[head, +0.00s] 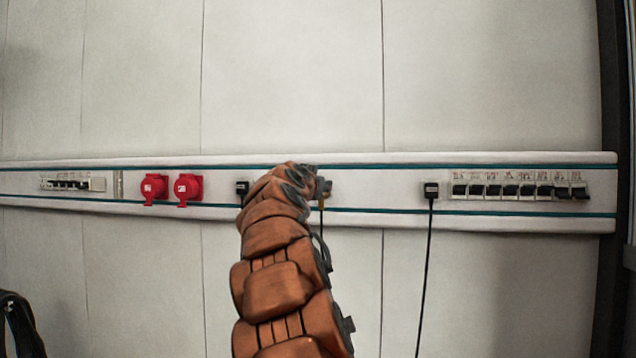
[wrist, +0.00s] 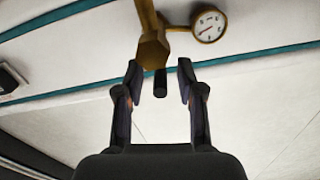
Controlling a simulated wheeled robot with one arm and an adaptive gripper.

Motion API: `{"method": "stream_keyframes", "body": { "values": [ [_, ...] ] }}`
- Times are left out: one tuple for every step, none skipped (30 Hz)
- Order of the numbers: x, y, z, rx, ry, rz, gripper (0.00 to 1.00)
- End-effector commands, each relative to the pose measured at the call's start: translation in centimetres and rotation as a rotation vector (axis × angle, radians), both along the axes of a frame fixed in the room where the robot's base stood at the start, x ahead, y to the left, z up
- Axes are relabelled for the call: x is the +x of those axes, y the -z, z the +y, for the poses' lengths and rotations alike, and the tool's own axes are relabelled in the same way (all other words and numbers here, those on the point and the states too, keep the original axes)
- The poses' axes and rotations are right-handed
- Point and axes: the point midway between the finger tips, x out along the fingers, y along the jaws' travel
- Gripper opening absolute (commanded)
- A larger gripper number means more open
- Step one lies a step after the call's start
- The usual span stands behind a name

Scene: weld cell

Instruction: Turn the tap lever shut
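In the wrist view, the brass tap (wrist: 153,50) comes down from the top, with a hexagonal end. A short black bar (wrist: 160,84), which looks like its lever or hose end, hangs just below it, between my fingertips. My gripper (wrist: 159,74) is open, one finger on each side of the bar, with gaps visible on both sides. In the head view, my gripper (head: 297,180) is at the wall rail, mostly hidden by my orange arm. A small brass part (head: 321,203) shows just right of it; the lever cannot be made out there.
A round gauge (wrist: 208,24) is joined to the tap on the right. The white wall rail (head: 380,210) carries two red sockets (head: 187,189), a black plug (head: 431,190) with a hanging cable, and a row of switches (head: 520,190). The wall above the rail is bare.

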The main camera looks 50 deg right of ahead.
Motion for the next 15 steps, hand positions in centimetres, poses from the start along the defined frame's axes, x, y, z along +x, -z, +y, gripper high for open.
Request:
{"method": "stream_keyframes", "body": {
  "values": [
    [0.02,-0.01,-0.05,0.000,0.000,0.000,0.38],
    [0.02,0.00,-0.04,0.000,0.000,0.000,0.38],
    [0.02,0.01,-0.03,0.000,0.000,0.000,0.38],
    [0.02,0.01,-0.03,0.000,0.000,0.000,0.38],
    [0.01,0.02,-0.03,0.000,0.000,0.000,0.38],
    [0.02,0.02,-0.02,0.000,0.000,0.000,0.38],
    [0.02,0.02,-0.02,0.000,0.000,0.000,0.35],
    [0.02,0.02,-0.02,0.000,0.000,0.000,0.32],
    [0.01,0.02,-0.03,0.000,0.000,0.000,0.28],
    [0.02,0.03,-0.02,0.000,0.000,0.000,0.24],
    [0.02,0.03,-0.02,0.000,0.000,0.000,0.21],
    [0.02,0.03,-0.02,0.000,0.000,0.000,0.17],
    [0.02,0.03,-0.02,0.000,0.000,0.000,0.14],
    [0.02,0.03,-0.02,0.000,0.000,0.000,0.11],
    [0.02,0.03,-0.02,0.000,0.000,0.000,0.07]
  ]
}}
